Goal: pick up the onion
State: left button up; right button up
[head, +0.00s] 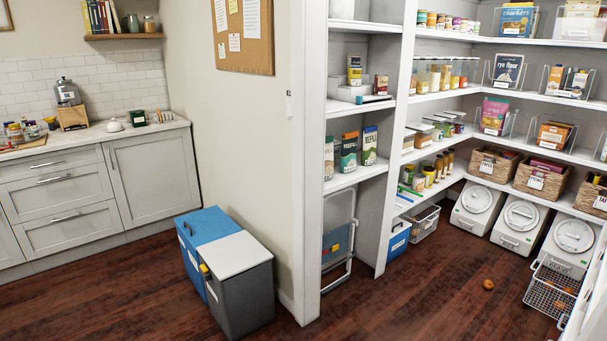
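A small round orange-brown thing (488,284), which looks like an onion, lies on the dark wooden floor of the pantry at the right. It is small in the head view, so its details are unclear. Neither of my grippers is in view.
A wire basket (549,296) with some orange-brown items stands right of it. White lidded bins (519,223) line the back under shelves with woven baskets (493,165). A pantry wall end (310,200) and blue and grey bins (238,285) stand left. The front floor is clear.

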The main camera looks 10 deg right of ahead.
aim_at(487, 285)
jog(key=i+l+z, duration=0.15)
jog(key=i+z, duration=0.2)
jog(key=i, duration=0.15)
jog(key=i+z, duration=0.35)
jog(key=i, duration=0.2)
jog(key=i+j+z, duration=0.15)
jog(key=i+z, duration=0.15)
jog(key=i, duration=0.2)
jog(key=i+j+z, duration=0.35)
jog(key=i, duration=0.15)
jog(key=i+l+z, duration=0.15)
jog(key=i+z, duration=0.15)
jog(key=i, duration=0.25)
jog(key=i+z, duration=0.25)
jog(key=i, duration=0.3)
jog(key=i+j+z, duration=0.1)
jog(key=i+z, duration=0.2)
jog(key=i, duration=0.3)
jog(key=i+j+z, duration=0.25)
jog(key=i, duration=0.3)
